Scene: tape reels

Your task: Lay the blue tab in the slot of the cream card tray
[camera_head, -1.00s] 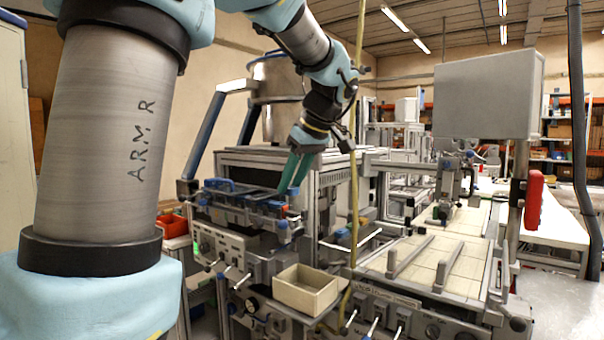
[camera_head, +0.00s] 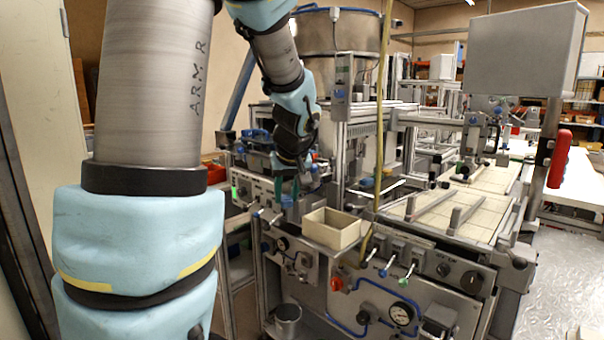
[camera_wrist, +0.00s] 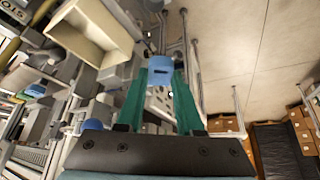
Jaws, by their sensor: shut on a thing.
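My gripper (camera_head: 288,188), with green fingers, hangs pointing down in the head view, left of and above the cream tray. In the wrist view my gripper (camera_wrist: 161,78) is shut on the blue tab (camera_wrist: 160,63), a small blue piece with a dark slit, held between the fingertips. The tab cannot be made out clearly in the head view. The cream tray (camera_head: 326,237) is an open-topped box on the front of the machine; it also shows at the upper left of the wrist view (camera_wrist: 72,43). No slot can be made out in it.
A rack with blue parts (camera_head: 258,150) stands behind my gripper. A yellow hose (camera_head: 379,130) runs upright just right of the tray. Levers (camera_head: 404,281) stick out below, and a tiled bed with rails (camera_head: 425,206) lies to the right.

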